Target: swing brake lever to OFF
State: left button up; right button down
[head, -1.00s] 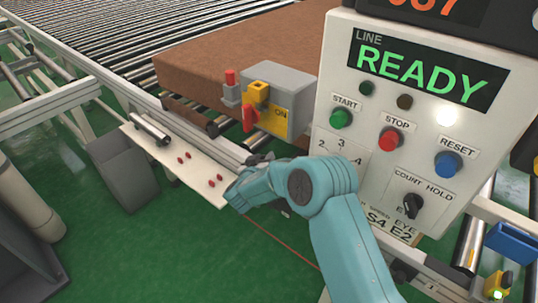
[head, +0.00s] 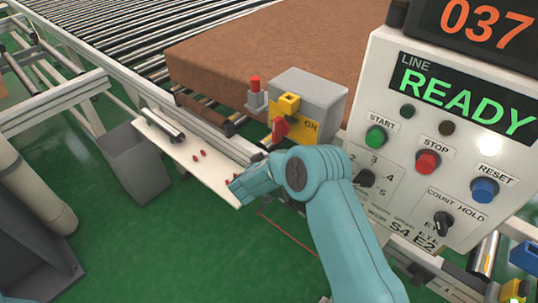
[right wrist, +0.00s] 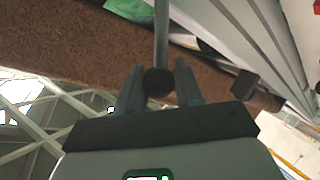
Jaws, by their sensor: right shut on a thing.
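The brake lever's red part (head: 279,128) is on the front of a grey box (head: 318,92) with a yellow plate (head: 309,125) that reads ON. It leans down toward my right gripper. In the right wrist view a grey rod (right wrist: 161,35) ends in a dark round knob (right wrist: 159,84). My right gripper (right wrist: 159,78) is shut on this knob, one finger on each side. In the head view my own arm mostly hides the right gripper and the knob. My left gripper is not in view.
A control panel (head: 408,148) reading READY stands close to the right of the box. A brown mattress (head: 240,55) lies on the roller conveyor (head: 110,30) behind. A white plate (head: 185,150) with red studs and a grey bin (head: 135,170) are at left.

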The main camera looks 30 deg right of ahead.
jog(key=shift+w+a+r, duration=0.1)
jog(key=shift+w+r, duration=0.15)
jog(key=c, duration=0.9)
grip_release()
jog(key=shift+o, duration=0.6)
jog(key=shift+f, duration=0.2)
jog(key=shift+s, duration=0.1)
jog(key=b+v, duration=0.1)
jog(key=v, duration=1.5)
